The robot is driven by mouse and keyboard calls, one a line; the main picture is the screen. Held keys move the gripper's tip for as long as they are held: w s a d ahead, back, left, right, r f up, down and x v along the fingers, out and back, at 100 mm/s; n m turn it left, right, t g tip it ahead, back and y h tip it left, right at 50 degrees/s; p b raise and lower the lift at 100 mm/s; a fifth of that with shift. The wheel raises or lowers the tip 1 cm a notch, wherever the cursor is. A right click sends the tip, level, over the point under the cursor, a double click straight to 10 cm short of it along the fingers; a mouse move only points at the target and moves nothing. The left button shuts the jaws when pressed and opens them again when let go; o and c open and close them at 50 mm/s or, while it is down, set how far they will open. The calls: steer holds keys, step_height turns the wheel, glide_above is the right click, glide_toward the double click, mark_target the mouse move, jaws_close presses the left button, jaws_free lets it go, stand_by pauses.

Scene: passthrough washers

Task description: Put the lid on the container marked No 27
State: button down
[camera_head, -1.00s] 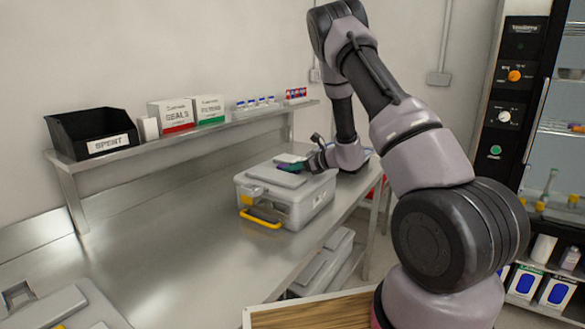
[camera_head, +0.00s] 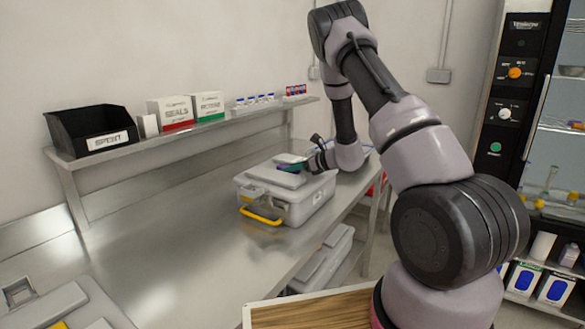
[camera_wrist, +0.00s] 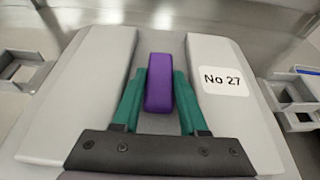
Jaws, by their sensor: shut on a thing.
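The grey container (camera_head: 302,209) stands on the steel bench in the head view, with a yellow handle (camera_head: 262,216) at its front. A grey lid (camera_head: 278,178) lies over its top; I cannot tell whether it is fully seated. In the wrist view the lid (camera_wrist: 95,75) fills the middle, with two raised panels and a white "No 27" label (camera_wrist: 223,81) on the right one. My gripper (camera_wrist: 158,78) has its green fingers either side of the lid's purple grip (camera_wrist: 158,88) and is shut on it. In the head view my gripper (camera_head: 291,166) is above the lid.
A shelf behind the bench holds a black SPENT bin (camera_head: 92,133), a SEALS box (camera_head: 171,114), another box (camera_head: 208,106) and small vials. Another grey case (camera_head: 60,308) is at the lower left. The bench (camera_head: 170,225) between is clear.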

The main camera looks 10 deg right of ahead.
steer(key=shift+r, duration=0.1)
steer(key=shift+c, duration=0.3)
jaws_free()
steer(key=shift+r, duration=3.5)
jaws_close()
steer(key=shift+f, duration=0.3)
steer(key=shift+f, duration=0.5)
steer(key=shift+f, duration=0.25)
